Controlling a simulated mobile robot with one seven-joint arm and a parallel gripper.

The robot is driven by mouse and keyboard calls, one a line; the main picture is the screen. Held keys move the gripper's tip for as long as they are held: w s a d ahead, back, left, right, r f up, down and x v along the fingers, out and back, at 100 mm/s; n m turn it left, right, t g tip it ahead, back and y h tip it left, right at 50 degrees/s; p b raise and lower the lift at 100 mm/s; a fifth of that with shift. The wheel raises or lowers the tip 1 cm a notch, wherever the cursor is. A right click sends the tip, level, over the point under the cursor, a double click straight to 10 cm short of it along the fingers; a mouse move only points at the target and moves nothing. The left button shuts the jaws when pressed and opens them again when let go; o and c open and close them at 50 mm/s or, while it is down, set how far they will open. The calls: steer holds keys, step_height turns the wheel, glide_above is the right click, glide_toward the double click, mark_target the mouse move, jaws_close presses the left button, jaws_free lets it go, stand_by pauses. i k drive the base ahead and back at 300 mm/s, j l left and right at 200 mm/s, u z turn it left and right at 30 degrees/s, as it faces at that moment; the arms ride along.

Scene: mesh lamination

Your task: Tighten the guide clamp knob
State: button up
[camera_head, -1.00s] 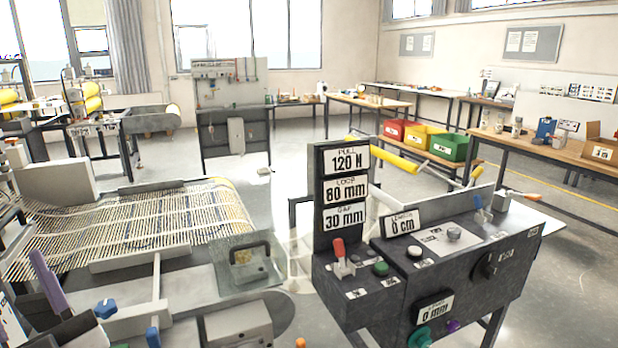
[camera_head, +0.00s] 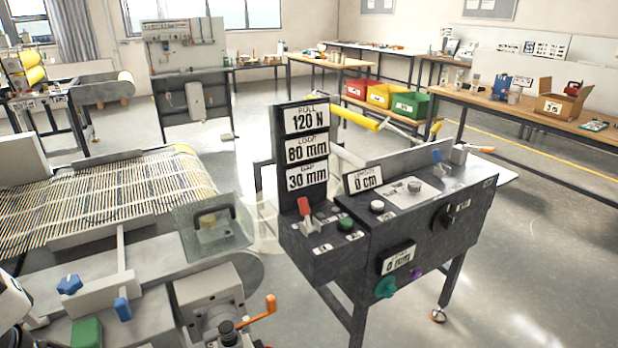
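No knob carries a readable guide clamp label, so I cannot tell for certain which one it is. A blue lobed knob (camera_head: 70,284) sits on the grey machine bed at the lower left, in front of the mesh web (camera_head: 100,200). A blue handle (camera_head: 123,309) stands just right of it. On the dark control console (camera_head: 330,235) are a teal knob (camera_head: 386,288), a small purple knob (camera_head: 416,273) and a black rotary knob (camera_head: 447,215).
An orange-handled lever (camera_head: 262,310) sticks out at the bottom centre. A clear guard with a black handle (camera_head: 215,225) stands between the web and console. Red, yellow and green bins (camera_head: 410,104) and benches are farther back. The floor right of the console is clear.

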mark_target(68, 285)
steer(key=u, duration=1.25)
steer(key=i+j, duration=0.1)
steer(key=j, duration=0.3)
steer(key=i+j+u, duration=0.15)
steer(key=j, duration=0.2)
steer(key=i+j, duration=0.15)
steer(key=j, duration=0.2)
steer(key=i+j+u, duration=0.1)
steer(key=j, duration=0.3)
